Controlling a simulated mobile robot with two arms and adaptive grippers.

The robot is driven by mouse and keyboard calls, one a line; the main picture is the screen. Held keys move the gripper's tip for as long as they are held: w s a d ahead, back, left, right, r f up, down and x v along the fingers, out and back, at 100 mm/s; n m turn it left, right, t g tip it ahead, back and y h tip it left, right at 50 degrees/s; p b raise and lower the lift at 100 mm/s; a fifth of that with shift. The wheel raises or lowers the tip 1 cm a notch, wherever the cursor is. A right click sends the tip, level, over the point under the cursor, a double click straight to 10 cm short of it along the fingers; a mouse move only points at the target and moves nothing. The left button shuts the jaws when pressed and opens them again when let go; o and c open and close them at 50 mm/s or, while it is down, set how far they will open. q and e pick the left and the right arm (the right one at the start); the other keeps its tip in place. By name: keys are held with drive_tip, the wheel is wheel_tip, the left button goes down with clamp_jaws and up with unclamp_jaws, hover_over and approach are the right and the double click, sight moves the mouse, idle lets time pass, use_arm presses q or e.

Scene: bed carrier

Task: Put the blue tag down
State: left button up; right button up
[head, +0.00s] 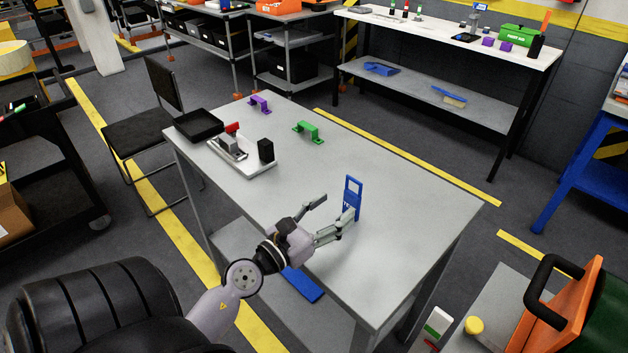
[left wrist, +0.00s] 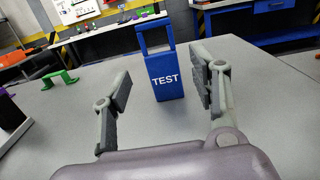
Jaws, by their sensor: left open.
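The blue tag (head: 352,197) stands upright on the grey table (head: 415,215), toward its right part. In the left wrist view the tag (left wrist: 165,77) has a loop handle on top and the word TEST on its face. My left gripper (head: 333,215) is open, with its fingers spread. In the wrist view the tag shows between and beyond the two fingertips (left wrist: 163,84), with clear gaps on both sides. The tag's lower end looks to rest on the table top. My right gripper is not in view.
A green handle (head: 308,132), a purple handle (head: 259,104), a black tray (head: 198,125) and a white fixture with a black block (head: 265,150) are on the table's far left part. A chair (head: 150,120) stands at the left. The table's right part is otherwise clear.

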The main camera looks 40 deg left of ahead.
use_arm(q)
drive_tip(key=s, duration=0.1)
drive_tip(key=s+b, duration=0.1)
drive_tip(key=s, duration=0.1)
drive_tip(key=s+b, duration=0.1)
drive_tip(key=shift+s+a+f, duration=0.15)
drive_tip(key=shift+f, duration=0.2)
drive_tip(key=shift+s+r, duration=0.25)
drive_tip(key=shift+s, duration=0.35)
